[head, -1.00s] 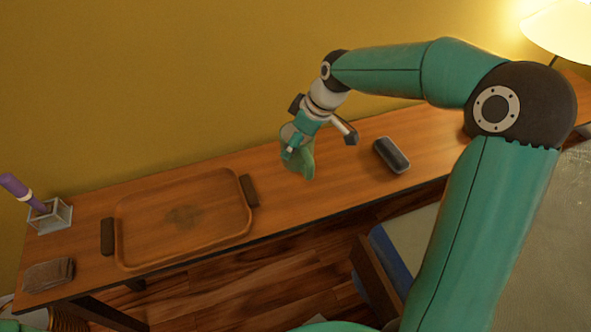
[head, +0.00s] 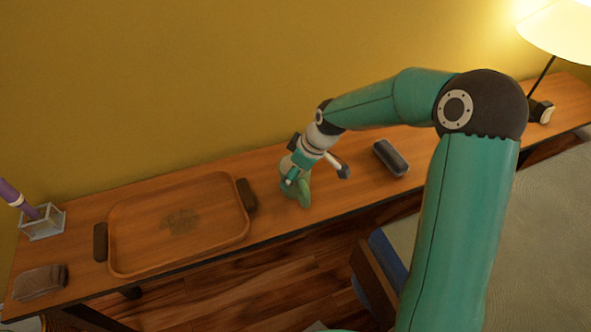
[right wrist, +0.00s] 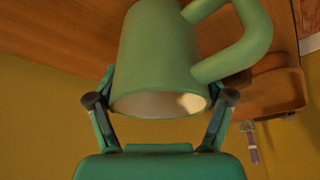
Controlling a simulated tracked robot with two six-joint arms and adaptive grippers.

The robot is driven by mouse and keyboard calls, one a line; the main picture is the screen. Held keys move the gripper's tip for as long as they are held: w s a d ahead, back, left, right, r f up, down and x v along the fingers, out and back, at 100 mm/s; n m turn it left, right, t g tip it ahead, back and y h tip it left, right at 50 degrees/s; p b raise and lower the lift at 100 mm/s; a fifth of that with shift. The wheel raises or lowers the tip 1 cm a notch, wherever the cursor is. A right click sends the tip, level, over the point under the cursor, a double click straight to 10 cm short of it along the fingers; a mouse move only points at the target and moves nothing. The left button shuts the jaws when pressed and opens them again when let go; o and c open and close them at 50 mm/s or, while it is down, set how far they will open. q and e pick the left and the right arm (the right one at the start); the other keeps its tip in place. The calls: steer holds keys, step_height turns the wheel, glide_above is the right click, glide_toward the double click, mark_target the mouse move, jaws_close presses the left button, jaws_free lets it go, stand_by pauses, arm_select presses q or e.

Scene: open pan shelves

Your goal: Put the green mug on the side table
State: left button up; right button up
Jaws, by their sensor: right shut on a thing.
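The green mug (head: 303,193) is at the end of my right arm, low over or on the wooden side table (head: 345,190), right of the tray. I cannot tell whether its base touches the wood. My right gripper (head: 294,179) is shut on the mug and partly hides it in the head view. In the right wrist view the mug (right wrist: 155,55) sits between the two fingers (right wrist: 162,92), its open rim towards the palm and its handle to the right. My left gripper is not in view.
A wooden tray (head: 140,230) with dark handles lies left of the mug. A dark case (head: 391,157) lies to its right. A clear pen holder (head: 43,222) and a small box (head: 40,283) are at the left end. A lamp (head: 560,32) stands at the right end.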

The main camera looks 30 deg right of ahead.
steer(key=shift+f, duration=0.1)
steer(key=o, duration=1.3)
steer(key=p+v, duration=0.1)
steer(key=v, duration=1.1)
steer(key=shift+d+p, duration=0.1)
steer(key=shift+p, duration=0.3)
